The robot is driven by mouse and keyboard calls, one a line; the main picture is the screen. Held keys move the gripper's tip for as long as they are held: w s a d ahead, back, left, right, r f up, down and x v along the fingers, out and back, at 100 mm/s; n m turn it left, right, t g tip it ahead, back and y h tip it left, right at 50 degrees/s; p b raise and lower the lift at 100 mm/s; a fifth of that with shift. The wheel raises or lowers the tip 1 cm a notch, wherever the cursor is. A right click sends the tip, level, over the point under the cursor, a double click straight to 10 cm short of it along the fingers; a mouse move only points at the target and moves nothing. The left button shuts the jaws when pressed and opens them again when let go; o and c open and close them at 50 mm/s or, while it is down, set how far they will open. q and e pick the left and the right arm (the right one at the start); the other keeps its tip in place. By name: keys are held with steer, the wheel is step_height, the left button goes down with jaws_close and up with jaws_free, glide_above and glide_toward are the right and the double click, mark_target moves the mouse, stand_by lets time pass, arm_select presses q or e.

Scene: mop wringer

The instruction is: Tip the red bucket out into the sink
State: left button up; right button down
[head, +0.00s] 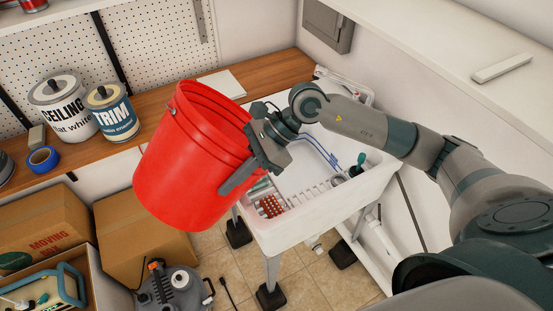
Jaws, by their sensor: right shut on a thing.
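The red bucket (188,168) hangs in the air left of the sink, tilted, its open rim up and leaning right. My right gripper (252,168) is shut on the bucket's right side near the rim. I cannot see what the bucket holds. The white sink (322,222) stands on legs at the right, and my right arm passes over its back. Several small items, among them a red one (270,206), lie in the sink's near left part. My left gripper is not in view.
A wooden shelf (150,122) behind the bucket holds paint cans (64,106) and blue tape (43,159). Cardboard boxes (140,237) and a grey machine (176,290) stand on the floor below the bucket. A white ledge (455,50) runs along the right wall.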

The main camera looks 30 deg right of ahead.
mark_target(200, 190)
steer(key=shift+a+r+h, duration=0.35)
steer(key=shift+r+h, duration=0.05)
steer(key=shift+r, duration=0.1)
steer(key=shift+a+h, duration=0.55)
steer(key=shift+h, duration=0.15)
steer(key=shift+w+a+r+h, duration=0.2)
steer(key=shift+a+r+h, duration=0.75)
steer(key=shift+a+h, duration=0.15)
steer(key=h, duration=0.1)
steer(key=a+h, duration=0.1)
steer(key=shift+w+a+h, duration=0.15)
steer(key=shift+a+h, duration=0.05)
steer(key=shift+h, duration=0.1)
steer(key=shift+a+h+b, duration=0.2)
steer(key=shift+h+b, duration=0.1)
steer(key=shift+b, duration=0.05)
steer(key=shift+a+f+t, duration=0.1)
steer(key=shift+f+t, duration=0.1)
steer(key=shift+t, duration=0.1)
steer(key=shift+w+a+f+h+b, duration=0.15)
steer(key=shift+f+h+b, duration=1.1)
steer(key=shift+b, duration=0.3)
